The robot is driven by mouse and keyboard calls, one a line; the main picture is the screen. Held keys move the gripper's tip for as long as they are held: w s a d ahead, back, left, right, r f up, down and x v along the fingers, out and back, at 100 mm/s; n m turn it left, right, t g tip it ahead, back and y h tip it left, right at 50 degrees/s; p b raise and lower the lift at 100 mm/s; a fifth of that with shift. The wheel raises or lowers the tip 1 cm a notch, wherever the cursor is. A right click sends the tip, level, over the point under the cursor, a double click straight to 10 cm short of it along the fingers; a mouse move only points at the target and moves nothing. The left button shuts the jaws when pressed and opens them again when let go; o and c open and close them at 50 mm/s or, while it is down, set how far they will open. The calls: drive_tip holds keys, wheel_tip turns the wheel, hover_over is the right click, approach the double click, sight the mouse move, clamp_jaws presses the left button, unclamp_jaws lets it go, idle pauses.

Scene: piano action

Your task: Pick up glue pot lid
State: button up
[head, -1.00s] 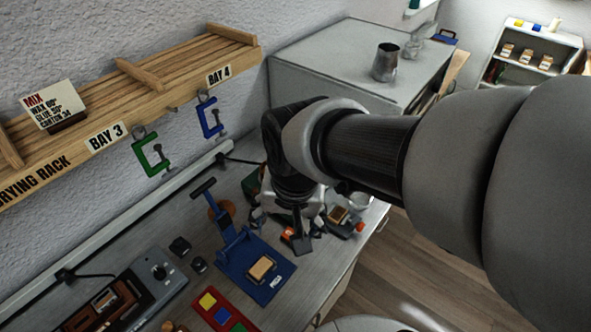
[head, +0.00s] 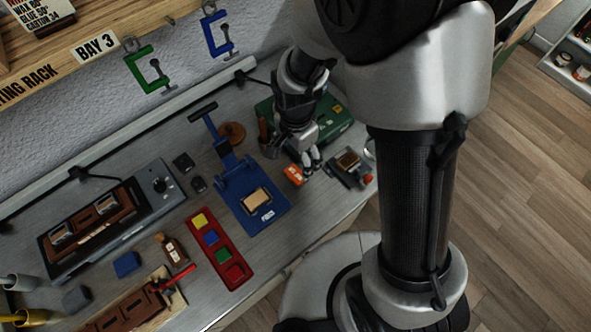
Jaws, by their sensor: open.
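My gripper (head: 311,166) is at the far right end of the workbench, pointing down, with its fingers apart and nothing visible between them. I cannot pick out the glue pot lid with certainty. A round brown disc (head: 231,133) lies behind the blue press, left of my gripper. A brown upright object (head: 264,133) is partly hidden beside my wrist. My arm hides part of the bench there.
A blue press (head: 270,219) with a tan block stands left of my gripper. A green box (head: 338,131) is behind it. A red tray (head: 205,250) with coloured squares, a grey heater (head: 70,255) and two small black blocks are further left.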

sight(297, 173)
wheel_tip(297, 173, down, 9)
drive_tip(key=b, duration=0.2)
drive_tip(key=shift+w+d+b, duration=0.1)
drive_tip(key=shift+d+b, duration=0.05)
drive_tip(key=shift+b, duration=0.15)
drive_tip(key=shift+c, duration=0.3)
drive_tip(key=c, duration=0.8)
